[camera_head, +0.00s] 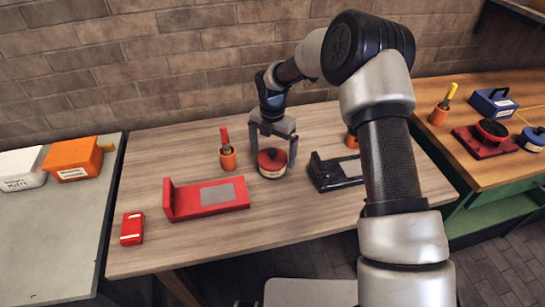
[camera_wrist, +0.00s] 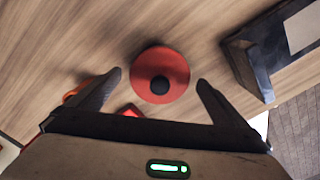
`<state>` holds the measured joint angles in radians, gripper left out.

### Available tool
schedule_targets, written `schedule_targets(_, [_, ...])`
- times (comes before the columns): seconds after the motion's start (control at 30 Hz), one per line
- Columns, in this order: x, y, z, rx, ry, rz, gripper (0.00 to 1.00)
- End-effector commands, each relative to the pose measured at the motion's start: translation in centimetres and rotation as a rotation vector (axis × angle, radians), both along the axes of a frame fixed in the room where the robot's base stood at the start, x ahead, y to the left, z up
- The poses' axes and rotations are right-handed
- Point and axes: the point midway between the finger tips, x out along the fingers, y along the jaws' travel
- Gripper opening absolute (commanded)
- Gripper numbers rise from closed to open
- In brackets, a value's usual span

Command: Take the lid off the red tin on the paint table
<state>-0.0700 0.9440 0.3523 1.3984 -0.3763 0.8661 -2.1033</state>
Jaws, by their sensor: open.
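The red tin (camera_head: 272,169) stands upright on the wooden paint table (camera_head: 290,215), with a pale label on its side. Its red lid (camera_head: 272,155) with a dark round knob is on it. In the wrist view the lid (camera_wrist: 160,62) shows from above, with the black knob (camera_wrist: 160,85) near its middle. My gripper (camera_head: 273,150) is open above the tin, its fingers to either side of it. In the wrist view my gripper (camera_wrist: 158,78) has a clear gap between each fingertip and the lid. The tin's body is hidden under the lid there.
An orange pot with a red-handled tool (camera_head: 227,155) stands just left of the tin. A red bracket-shaped stand (camera_head: 205,199) and a small red box (camera_head: 132,228) lie farther left. A black stand (camera_head: 335,172) is close on the right. The table's front is clear.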

Motion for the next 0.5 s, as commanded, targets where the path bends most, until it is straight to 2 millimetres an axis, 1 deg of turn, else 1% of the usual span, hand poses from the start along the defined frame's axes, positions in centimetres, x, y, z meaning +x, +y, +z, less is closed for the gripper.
schedule_targets(0.1, [0.03, 0.02, 0.08, 0.000, -0.001, 0.000, 0.98])
schedule_targets(0.13, [0.03, 0.01, 0.08, 0.000, -0.001, 0.000, 0.94])
schedule_targets(0.27, [0.03, 0.01, 0.10, 0.000, -0.001, 0.000, 0.72])
schedule_targets(0.3, [0.04, 0.00, 0.11, 0.000, -0.001, 0.000, 0.66])
schedule_targets(0.37, [0.04, 0.01, 0.11, 0.000, -0.001, 0.000, 0.56])
schedule_targets(0.4, [0.04, 0.01, 0.11, 0.000, -0.001, 0.000, 0.54])
schedule_targets(0.5, [0.03, 0.01, 0.10, 0.001, 0.000, 0.000, 0.54])
